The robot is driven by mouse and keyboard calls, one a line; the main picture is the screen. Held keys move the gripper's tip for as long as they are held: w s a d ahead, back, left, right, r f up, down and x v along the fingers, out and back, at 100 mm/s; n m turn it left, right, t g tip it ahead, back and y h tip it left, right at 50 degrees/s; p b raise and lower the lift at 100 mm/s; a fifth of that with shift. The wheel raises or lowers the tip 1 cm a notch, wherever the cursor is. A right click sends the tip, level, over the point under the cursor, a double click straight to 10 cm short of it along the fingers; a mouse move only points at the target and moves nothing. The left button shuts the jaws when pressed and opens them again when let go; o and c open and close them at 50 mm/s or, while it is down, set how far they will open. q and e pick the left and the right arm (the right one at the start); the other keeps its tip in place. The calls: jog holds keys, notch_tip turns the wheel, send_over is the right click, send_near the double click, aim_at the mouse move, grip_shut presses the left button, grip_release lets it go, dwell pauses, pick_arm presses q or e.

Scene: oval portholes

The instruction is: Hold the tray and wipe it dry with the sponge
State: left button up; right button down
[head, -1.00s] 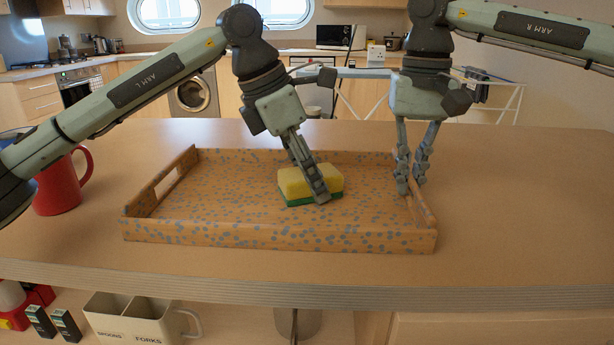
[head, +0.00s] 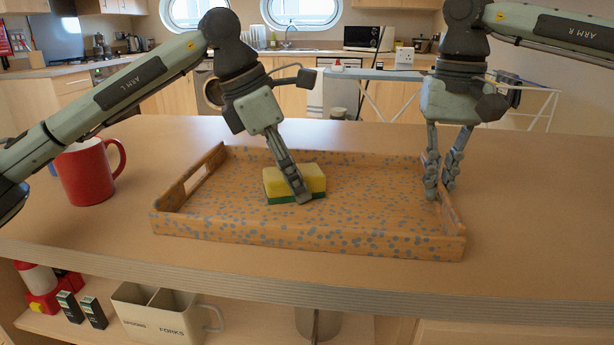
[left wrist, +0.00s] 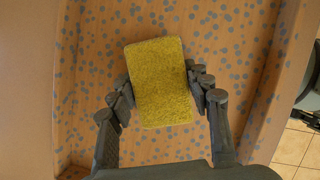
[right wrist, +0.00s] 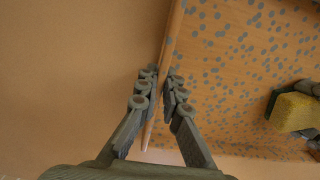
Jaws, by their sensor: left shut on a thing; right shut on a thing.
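The tray (head: 300,239) is a wooden tray with blue-grey spots over its floor and walls, lying flat on the counter. The sponge (head: 314,180), yellow above and green below, rests on the tray floor near the middle. My left gripper (head: 292,183) is shut on the sponge, with one finger on each side, as the left wrist view (left wrist: 160,85) shows. My right gripper (head: 440,188) is shut on the tray's right end wall, its fingers astride the rim (right wrist: 168,50). Part of the sponge also shows in the right wrist view (right wrist: 292,112).
A red mug (head: 85,172) stands on the counter (head: 540,220) left of the tray. The counter right of the tray is clear. A holder marked FORKS (head: 165,315) and small dark boxes (head: 82,310) stand on a shelf below the front edge.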

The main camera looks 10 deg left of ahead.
aim_at(347, 195)
pick_arm(q)
jog(key=shift+a+f, duration=0.1)
jog(key=shift+a, duration=0.8)
jog(key=shift+d, duration=4.55)
jog(key=shift+a, duration=4.5)
jog(key=shift+d, duration=4.5)
jog(key=shift+a, duration=4.5)
jog(key=shift+d, duration=4.5)
jog(key=shift+a, duration=2.3)
